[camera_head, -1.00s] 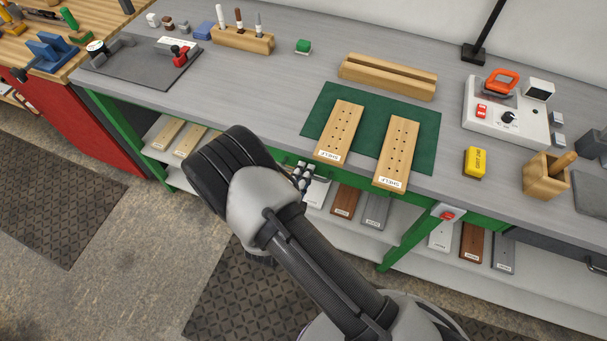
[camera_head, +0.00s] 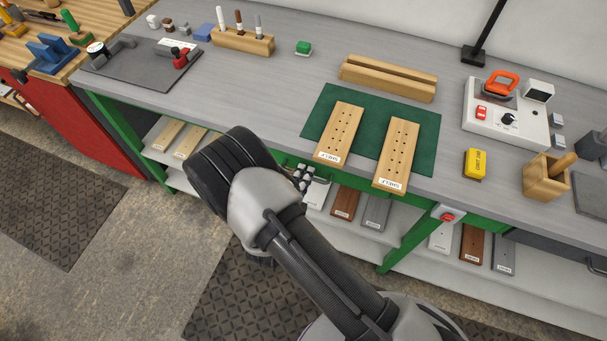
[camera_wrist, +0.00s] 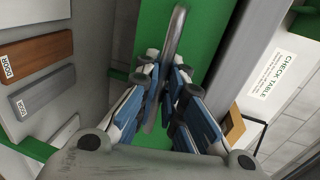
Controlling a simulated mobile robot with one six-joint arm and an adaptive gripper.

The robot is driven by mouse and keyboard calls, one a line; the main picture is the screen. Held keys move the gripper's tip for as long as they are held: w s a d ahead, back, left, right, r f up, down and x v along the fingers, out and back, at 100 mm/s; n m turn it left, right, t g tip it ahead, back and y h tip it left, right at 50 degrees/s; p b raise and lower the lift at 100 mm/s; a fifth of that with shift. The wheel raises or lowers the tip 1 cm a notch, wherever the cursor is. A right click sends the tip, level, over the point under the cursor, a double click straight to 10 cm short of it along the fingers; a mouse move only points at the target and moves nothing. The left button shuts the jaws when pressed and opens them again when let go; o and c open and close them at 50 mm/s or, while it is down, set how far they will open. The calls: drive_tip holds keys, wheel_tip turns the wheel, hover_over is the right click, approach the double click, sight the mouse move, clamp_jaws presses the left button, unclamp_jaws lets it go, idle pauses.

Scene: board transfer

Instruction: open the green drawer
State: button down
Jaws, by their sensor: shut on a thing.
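The green drawer front (camera_wrist: 150,35) fills the middle of the wrist view, set in the green frame under the grey bench top. Its curved metal handle (camera_wrist: 177,42) stands out from the front and runs between my fingers. My gripper (camera_wrist: 163,82) is shut on the handle. In the head view my gripper (camera_head: 303,178) is at the bench's front edge, left of the boards, and my arm hides most of the drawer. The drawer looks closed, though I cannot fully tell.
Two wooden boards (camera_head: 340,132) lie on a green mat (camera_head: 428,140) above the front edge. A lower shelf (camera_head: 330,228) holds several boards under the bench. A red-button box (camera_head: 447,216) is on the frame at right. Floor in front is open.

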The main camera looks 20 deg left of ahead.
drive_tip(key=shift+s, duration=0.15)
drive_tip(key=f+p+v, duration=0.1)
drive_tip(key=f+v, duration=0.1)
drive_tip(key=v, duration=0.9)
drive_tip(key=s+f+v, duration=0.1)
drive_tip(key=f+v, duration=0.1)
drive_tip(key=v, duration=1)
drive_tip(key=shift+s+a+f+p, duration=0.25)
drive_tip(key=shift+f+p, duration=0.05)
drive_tip(key=shift+p, duration=0.05)
drive_tip(key=c, duration=2)
unclamp_jaws()
drive_tip(key=shift+o, duration=0.2)
drive_tip(key=shift+s, duration=0.1)
drive_tip(key=v, duration=1.2)
